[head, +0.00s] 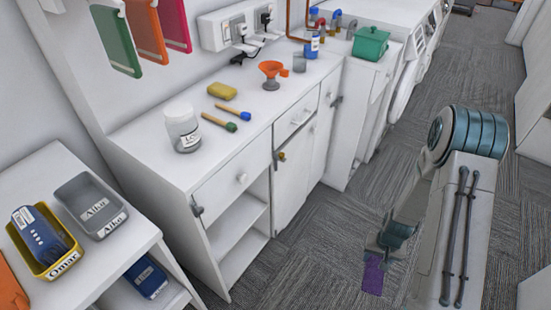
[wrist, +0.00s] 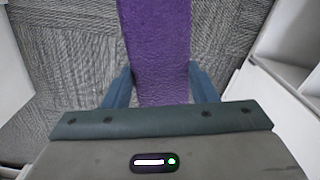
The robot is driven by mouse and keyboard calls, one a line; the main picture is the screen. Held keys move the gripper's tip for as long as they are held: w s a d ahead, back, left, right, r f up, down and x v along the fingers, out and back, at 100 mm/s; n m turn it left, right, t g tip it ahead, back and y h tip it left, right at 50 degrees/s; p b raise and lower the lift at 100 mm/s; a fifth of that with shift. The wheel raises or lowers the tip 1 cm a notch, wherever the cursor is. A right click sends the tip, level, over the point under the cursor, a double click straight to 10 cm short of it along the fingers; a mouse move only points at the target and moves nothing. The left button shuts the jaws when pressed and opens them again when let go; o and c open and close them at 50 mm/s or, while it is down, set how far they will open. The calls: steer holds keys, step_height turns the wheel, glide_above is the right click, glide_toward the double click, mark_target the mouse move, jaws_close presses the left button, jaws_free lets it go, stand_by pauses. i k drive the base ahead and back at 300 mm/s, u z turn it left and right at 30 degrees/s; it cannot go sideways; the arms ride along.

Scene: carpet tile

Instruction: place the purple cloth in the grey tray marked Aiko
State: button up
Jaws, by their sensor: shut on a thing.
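My gripper (head: 385,254) hangs over the carpet to the right of the cabinets and is shut on the purple cloth (head: 373,277). In the wrist view the cloth (wrist: 155,50) lies between the two blue fingers of my gripper (wrist: 160,88) and stretches away past them. The grey tray (head: 86,193) marked Aiko stands on the white table at the left in the head view, and its inside looks empty. It is well apart from my gripper.
A yellow tray (head: 70,262) marked Omar, holding a blue thing, stands beside the grey tray. The white cabinet (head: 232,182) carries a jar (head: 182,127), brushes and a funnel (head: 271,74). Carpet (head: 310,245) is clear before it.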

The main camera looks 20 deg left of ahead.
mark_target(95, 208)
steer(key=u, duration=1.4)
